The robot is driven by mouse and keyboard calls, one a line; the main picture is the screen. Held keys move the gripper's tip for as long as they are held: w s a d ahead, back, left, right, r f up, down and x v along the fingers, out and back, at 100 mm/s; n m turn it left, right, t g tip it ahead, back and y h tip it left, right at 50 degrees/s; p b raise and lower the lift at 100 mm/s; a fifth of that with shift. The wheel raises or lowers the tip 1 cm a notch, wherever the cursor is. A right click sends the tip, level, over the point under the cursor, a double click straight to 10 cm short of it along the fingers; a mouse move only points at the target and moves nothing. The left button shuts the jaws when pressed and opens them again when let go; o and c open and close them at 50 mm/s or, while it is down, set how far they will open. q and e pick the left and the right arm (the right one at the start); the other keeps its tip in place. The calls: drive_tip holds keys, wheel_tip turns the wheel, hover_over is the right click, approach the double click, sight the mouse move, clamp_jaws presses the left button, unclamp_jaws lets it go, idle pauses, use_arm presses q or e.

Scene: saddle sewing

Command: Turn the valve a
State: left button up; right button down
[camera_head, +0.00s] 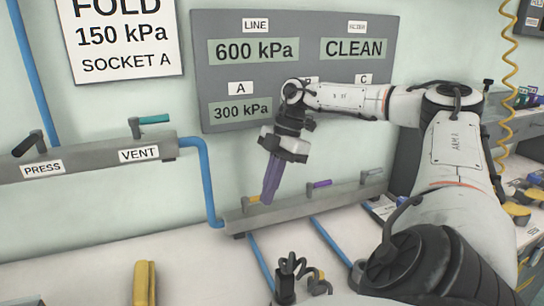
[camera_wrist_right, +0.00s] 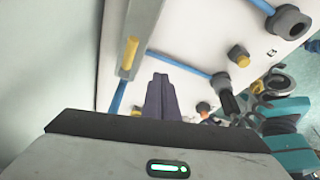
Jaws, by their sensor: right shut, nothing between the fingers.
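A grey manifold bar (camera_head: 290,211) on the bench carries a row of valve handles. The leftmost is a small yellow handle (camera_head: 253,199), below the panel's A readout of 300 kPa; I take it as valve a. In the right wrist view the yellow handle (camera_wrist_right: 130,52) lies along the bar, left of the fingers. My right gripper (camera_head: 268,196) points down with its purple fingers shut and empty. In the head view its tips are just right of the yellow handle; contact cannot be told. My left gripper is not in view.
A purple handle (camera_head: 322,183) and another handle (camera_head: 372,172) stand farther right on the bar. A grey panel (camera_head: 235,82) is on the wall behind. Blue hoses (camera_head: 330,240) run from the bar. A yellow object (camera_head: 145,283) stands at the front left.

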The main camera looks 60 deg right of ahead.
wheel_tip(320, 180, up, 8)
drive_tip(key=w+d+p, duration=0.2)
drive_tip(key=p, duration=0.1)
drive_tip(key=shift+w, duration=0.35)
